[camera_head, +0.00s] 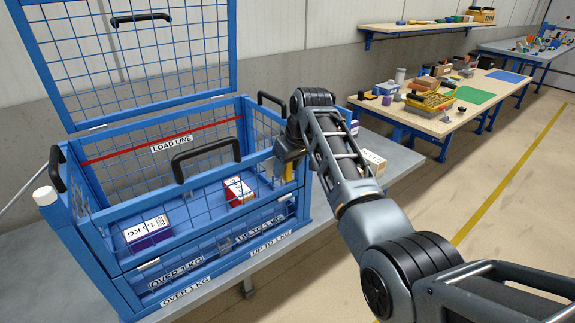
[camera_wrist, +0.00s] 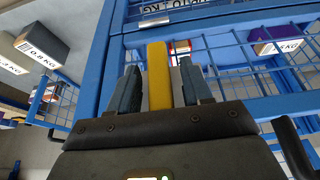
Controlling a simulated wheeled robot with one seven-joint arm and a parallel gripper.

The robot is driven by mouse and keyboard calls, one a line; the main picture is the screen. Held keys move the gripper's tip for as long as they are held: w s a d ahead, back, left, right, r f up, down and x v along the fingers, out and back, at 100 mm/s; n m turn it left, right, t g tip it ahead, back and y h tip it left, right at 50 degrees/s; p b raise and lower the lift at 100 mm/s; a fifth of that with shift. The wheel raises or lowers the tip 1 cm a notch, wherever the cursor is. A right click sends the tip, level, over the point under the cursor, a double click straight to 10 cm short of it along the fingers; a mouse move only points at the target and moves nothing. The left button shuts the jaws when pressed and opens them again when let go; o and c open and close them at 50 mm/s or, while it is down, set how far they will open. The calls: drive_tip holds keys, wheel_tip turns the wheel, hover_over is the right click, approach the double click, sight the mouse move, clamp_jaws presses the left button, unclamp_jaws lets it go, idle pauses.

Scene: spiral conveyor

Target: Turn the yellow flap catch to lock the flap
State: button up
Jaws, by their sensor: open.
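The yellow flap catch (camera_wrist: 158,80) is a straight bar on the blue cage frame (camera_wrist: 95,60). In the wrist view it stands between the two fingers of my gripper (camera_wrist: 161,72). The fingers are open, one on each side of it, and I cannot tell whether either touches it. In the head view my gripper (camera_head: 287,152) is at the right front corner of the blue wire cage (camera_head: 180,217), where a bit of the yellow catch (camera_head: 289,172) shows below it. The arm and gripper hide part of that corner.
The cage's mesh lid (camera_head: 135,60) stands raised at the back. Black handles (camera_head: 206,158) stick up from the rim. A white and purple box (camera_head: 148,232) and a red and white box (camera_head: 238,191) lie inside. A workbench (camera_head: 440,122) with clutter stands at the right.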

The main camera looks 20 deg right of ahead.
drive_tip(key=shift+c, duration=0.4)
clamp_jaws()
